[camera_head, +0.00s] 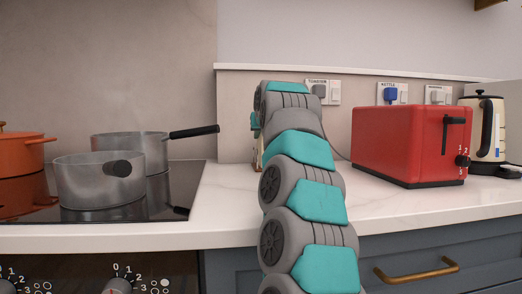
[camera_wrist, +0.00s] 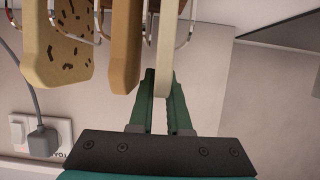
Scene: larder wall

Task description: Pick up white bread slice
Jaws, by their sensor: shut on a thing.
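The white bread slice (camera_wrist: 166,45) shows edge-on in the wrist view, pale and thin, at the top centre. My gripper (camera_wrist: 161,80) has its green fingers on either side of the slice's near end, closed on it. The slice still stands in line with the other slices at a wire rack (camera_wrist: 101,22); I cannot tell whether it touches the rack. In the head view my own arm hides the gripper and nearly all of the rack and bread.
A brown slice (camera_wrist: 126,45) and a seeded slice (camera_wrist: 60,45) stand left of the white one. A red toaster (camera_head: 400,145) and kettle (camera_head: 485,130) stand right of my arm. Metal pots (camera_head: 95,182) sit on the hob at left. The front counter (camera_head: 410,215) is clear.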

